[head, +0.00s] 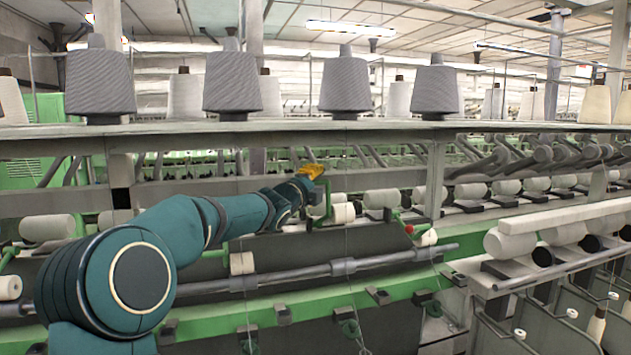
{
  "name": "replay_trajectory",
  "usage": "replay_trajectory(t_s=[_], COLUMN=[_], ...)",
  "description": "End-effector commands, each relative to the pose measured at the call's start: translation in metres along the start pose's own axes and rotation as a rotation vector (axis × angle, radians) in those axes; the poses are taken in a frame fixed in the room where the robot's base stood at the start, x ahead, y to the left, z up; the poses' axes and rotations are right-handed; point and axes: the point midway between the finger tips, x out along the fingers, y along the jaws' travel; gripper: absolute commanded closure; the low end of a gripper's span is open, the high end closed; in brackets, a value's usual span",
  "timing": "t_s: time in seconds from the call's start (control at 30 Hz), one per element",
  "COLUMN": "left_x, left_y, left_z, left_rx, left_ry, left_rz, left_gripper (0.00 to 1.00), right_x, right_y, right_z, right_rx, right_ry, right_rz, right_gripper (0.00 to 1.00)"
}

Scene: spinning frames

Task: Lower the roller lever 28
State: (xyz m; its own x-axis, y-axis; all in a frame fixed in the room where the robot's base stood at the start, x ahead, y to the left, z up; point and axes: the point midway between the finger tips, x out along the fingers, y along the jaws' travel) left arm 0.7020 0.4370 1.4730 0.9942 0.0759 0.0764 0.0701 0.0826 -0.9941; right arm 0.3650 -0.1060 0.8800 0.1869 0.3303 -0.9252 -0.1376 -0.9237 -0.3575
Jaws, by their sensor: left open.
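My teal left arm reaches in from the left, and its small, dark gripper (318,188) is at the spinning frame's upper rail. The gripper is open, with its fingers beside a green lever (327,205) and close to a white roller (343,213). I cannot tell whether they touch the lever. A yellow-orange piece (311,172) shows just above the gripper. Another green lever with a red knob (409,229) stands to the right, beside a small white roller (429,237). I see no number marking lever 28. My right gripper is not in view.
A shelf (290,128) with large grey yarn cones (232,82) runs above the arm. A long metal bar (345,268) and a green rail (335,297) cross below. Rows of white bobbins (510,243) fill the right side.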

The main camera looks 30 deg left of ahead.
Motion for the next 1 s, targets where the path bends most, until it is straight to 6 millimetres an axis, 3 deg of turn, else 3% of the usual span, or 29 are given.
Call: replay_trajectory(t_s=[0.27, 0.3, 0.4, 0.43, 0.83, 1.0], left_x=[0.001, 0.001, 0.001, 0.001, 0.001, 0.0], left_y=[0.0, 0.0, 0.0, 0.0, 0.0, 0.003], left_z=[0.0, 0.0, 0.0, 0.0, 0.0, -0.002], left_rx=[0.0, 0.0, 0.0, 0.0, 0.001, 0.01], left_ry=[0.0, 0.0, 0.0, 0.0, 0.0, 0.0], left_rz=[0.0, 0.0, 0.0, 0.0, -0.002, -0.012], left_gripper=[0.56, 0.6, 0.95, 1.0, 1.0, 1.0], right_x=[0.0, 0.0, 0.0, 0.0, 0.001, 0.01], right_y=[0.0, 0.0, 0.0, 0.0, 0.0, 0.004], right_z=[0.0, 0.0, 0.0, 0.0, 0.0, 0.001], right_rx=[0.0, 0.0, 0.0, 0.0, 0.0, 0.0], right_ry=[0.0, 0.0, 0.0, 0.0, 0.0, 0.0], right_rz=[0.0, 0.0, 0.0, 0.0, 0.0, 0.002], right_gripper=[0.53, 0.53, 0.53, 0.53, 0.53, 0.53])
